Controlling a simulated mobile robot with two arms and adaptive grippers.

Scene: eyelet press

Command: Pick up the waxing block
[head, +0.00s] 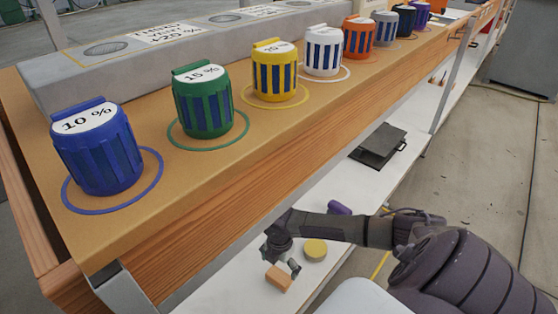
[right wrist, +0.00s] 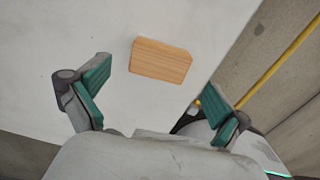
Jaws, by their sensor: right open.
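A small light-brown wooden block (head: 279,278), which I take to be the waxing block, lies on the white lower shelf at the bottom centre of the head view. In the right wrist view the wooden block (right wrist: 161,61) lies flat with its whole top face in sight. My right gripper (head: 281,262) is just above and beside it in the head view. In the right wrist view the green-padded fingers of my right gripper (right wrist: 156,80) are wide apart, with the block beyond and between their tips; nothing is held. My left gripper is not in view.
A yellow-green round piece (head: 315,249) and a purple piece (head: 339,208) lie on the white shelf (head: 235,292) near my right arm. A dark flat device (head: 378,147) stands farther back. The wooden bench above carries several coloured, percent-labelled containers, such as the blue one (head: 97,150).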

